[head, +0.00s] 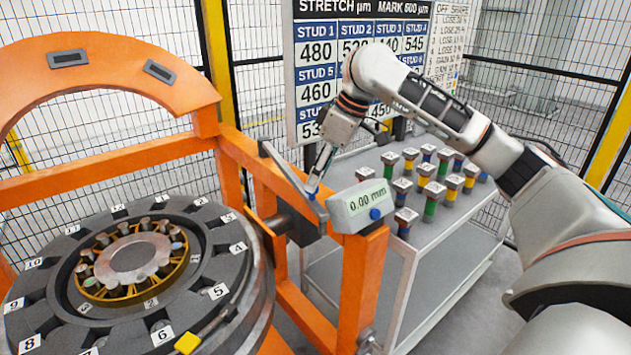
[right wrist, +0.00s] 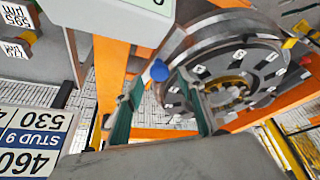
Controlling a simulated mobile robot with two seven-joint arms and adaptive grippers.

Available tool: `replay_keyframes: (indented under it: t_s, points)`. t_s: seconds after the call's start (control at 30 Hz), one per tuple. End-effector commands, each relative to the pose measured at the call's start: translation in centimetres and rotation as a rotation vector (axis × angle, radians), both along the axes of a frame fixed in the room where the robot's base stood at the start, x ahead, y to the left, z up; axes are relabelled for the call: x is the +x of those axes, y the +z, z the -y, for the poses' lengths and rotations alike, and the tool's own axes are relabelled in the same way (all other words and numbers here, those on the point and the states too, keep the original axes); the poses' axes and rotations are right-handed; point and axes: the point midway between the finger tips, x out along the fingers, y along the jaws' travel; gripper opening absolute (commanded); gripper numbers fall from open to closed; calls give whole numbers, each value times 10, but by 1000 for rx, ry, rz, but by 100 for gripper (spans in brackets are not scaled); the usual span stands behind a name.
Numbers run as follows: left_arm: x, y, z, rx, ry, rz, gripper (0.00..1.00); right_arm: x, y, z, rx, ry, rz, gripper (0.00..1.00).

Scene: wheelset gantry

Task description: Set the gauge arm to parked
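The gauge arm (head: 290,178) is a dark grey bar slanting down beside the gauge box on the orange frame. The gauge box (head: 350,211) reads 0.00 mm. My right gripper (head: 318,174) reaches down from above to the knob. In the right wrist view, the two fingers of my right gripper (right wrist: 161,85) are apart, with the blue knob (right wrist: 159,70) between or just beyond their tips. I cannot tell whether they touch it. My left gripper is not in view.
The numbered wheel disc (head: 225,245) lies left, under an orange arch (head: 100,65). A grey cart (head: 450,245) with several coloured studs stands behind the gauge box. A stretch board (head: 310,75) stands at the back, before mesh fencing.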

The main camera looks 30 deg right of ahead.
Motion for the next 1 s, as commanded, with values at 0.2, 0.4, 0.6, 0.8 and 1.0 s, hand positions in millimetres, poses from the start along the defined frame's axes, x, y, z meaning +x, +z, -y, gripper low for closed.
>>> replay_keyframes:
  t_s: [0.2, 0.4, 0.6, 0.8, 1.0]
  points:
    - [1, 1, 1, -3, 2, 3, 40, 7, -20, -5, 1, 0, -1, 39]
    - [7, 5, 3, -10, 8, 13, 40, 8, -23, -5, 0, 0, 1, 39]
    - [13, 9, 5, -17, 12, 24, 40, 8, -23, -5, 0, 1, 2, 23]
    - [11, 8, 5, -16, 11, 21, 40, 8, -23, -5, 0, 1, 2, 0]
    - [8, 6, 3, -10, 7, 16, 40, 7, -23, 12, -2, 35, -2, 0]
